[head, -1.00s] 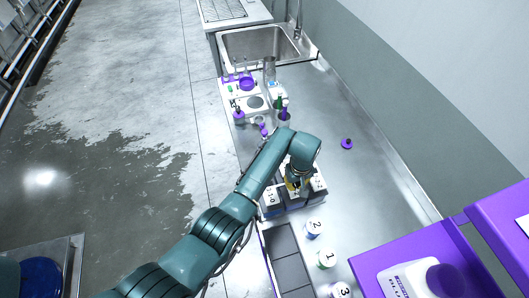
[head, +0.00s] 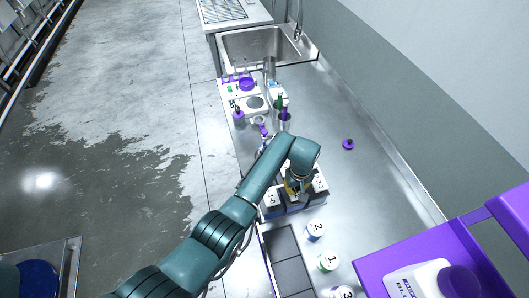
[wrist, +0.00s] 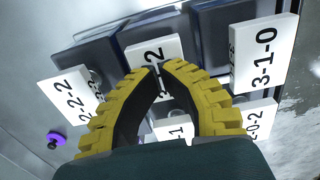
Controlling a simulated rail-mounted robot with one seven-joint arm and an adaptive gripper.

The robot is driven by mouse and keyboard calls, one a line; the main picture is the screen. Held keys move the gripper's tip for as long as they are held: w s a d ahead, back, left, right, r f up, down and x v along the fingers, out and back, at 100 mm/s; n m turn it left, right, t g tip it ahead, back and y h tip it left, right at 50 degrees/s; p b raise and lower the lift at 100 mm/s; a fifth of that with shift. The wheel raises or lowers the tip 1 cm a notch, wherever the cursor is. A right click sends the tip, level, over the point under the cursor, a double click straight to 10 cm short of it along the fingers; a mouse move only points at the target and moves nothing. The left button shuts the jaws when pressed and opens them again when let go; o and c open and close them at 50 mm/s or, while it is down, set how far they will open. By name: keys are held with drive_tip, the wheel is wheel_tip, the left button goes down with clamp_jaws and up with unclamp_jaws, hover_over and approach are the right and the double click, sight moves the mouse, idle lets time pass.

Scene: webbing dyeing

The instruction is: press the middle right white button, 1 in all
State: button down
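White plates with black numbers sit on a row of dark blocks under my gripper. In the wrist view there is one reading 2-2-2 (wrist: 75,92) at left, one ending in 2 (wrist: 150,50) in the middle, one reading 3-1-0 (wrist: 264,50) at right, and two lower, partly hidden ones. In the head view, white plates show left (head: 270,199) and right (head: 320,184) of my gripper (head: 297,190). My gripper's yellow fingers (wrist: 162,67) are shut, tips almost together, over the middle plate. I cannot tell whether they touch it. Which plate is the middle right button is unclear.
White-lidded jars numbered 2 (head: 315,230) and 1 (head: 328,261) stand near the blocks. A dark tray (head: 288,262) lies beside them. A purple shelf (head: 420,240) with a white bottle (head: 418,280) is at lower right. A small purple-topped item (head: 348,144) stands on the clear steel bench.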

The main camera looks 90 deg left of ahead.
drive_tip(key=shift+r+p, duration=2.2)
drive_tip(key=shift+r, duration=0.05)
wheel_tip(320, 180, up, 6)
drive_tip(key=p, duration=0.5)
drive_tip(key=shift+p, duration=0.4)
